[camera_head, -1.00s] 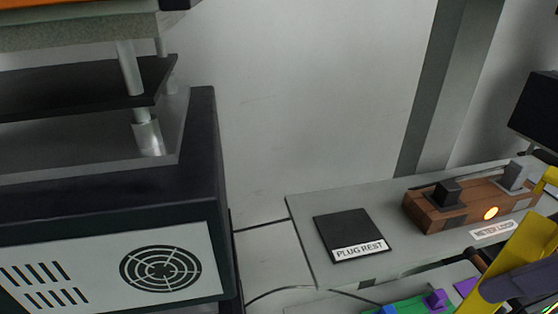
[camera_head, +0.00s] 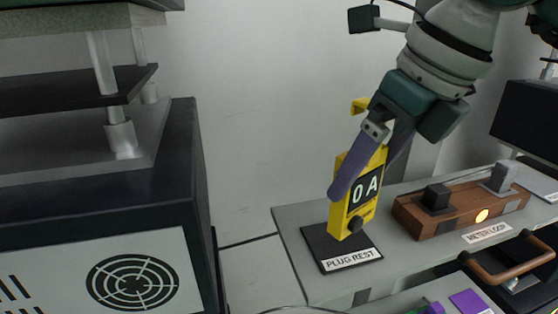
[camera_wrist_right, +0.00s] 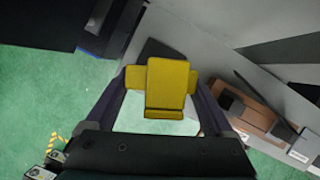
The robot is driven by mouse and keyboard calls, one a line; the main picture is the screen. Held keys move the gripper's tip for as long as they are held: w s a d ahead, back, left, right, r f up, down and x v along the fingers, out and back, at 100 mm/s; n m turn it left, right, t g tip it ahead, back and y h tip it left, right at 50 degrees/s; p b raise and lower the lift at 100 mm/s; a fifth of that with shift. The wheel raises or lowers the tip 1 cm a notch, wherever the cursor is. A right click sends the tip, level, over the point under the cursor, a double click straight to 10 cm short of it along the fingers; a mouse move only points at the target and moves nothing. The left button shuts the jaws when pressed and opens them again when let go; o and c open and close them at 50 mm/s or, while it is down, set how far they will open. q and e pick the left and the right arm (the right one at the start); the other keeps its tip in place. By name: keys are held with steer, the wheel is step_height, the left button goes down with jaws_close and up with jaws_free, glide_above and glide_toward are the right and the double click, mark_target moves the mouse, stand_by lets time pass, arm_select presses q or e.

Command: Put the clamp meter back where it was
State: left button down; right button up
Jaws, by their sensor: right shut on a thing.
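The yellow clamp meter (camera_head: 362,212) is upright, slightly tilted, with "0 A" on its dark display. My right gripper (camera_head: 366,172) is shut on its sides, with one purple finger across its left edge. The meter's lower end is over the black PLUG REST pad (camera_head: 318,246); I cannot tell whether it touches. In the right wrist view the meter (camera_wrist_right: 168,88) shows from above between the two fingers. My left gripper is out of view.
A brown METER LOOP block (camera_head: 462,212) with dark and grey posts and a lit orange lamp stands right of the pad on the grey shelf (camera_head: 295,228). A dark-framed cabinet with a fan grille (camera_head: 132,282) fills the left. A brown handle (camera_head: 512,270) is at lower right.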

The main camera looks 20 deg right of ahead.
mark_target(353, 192)
steer(key=shift+w+a+f, duration=0.1)
steer(key=shift+w+a, duration=0.15)
steer(key=shift+w, duration=0.4)
steer(key=shift+f+b, duration=1)
steer(key=shift+f, duration=0.7)
steer(key=shift+f, duration=0.1)
steer(key=o, duration=1.5)
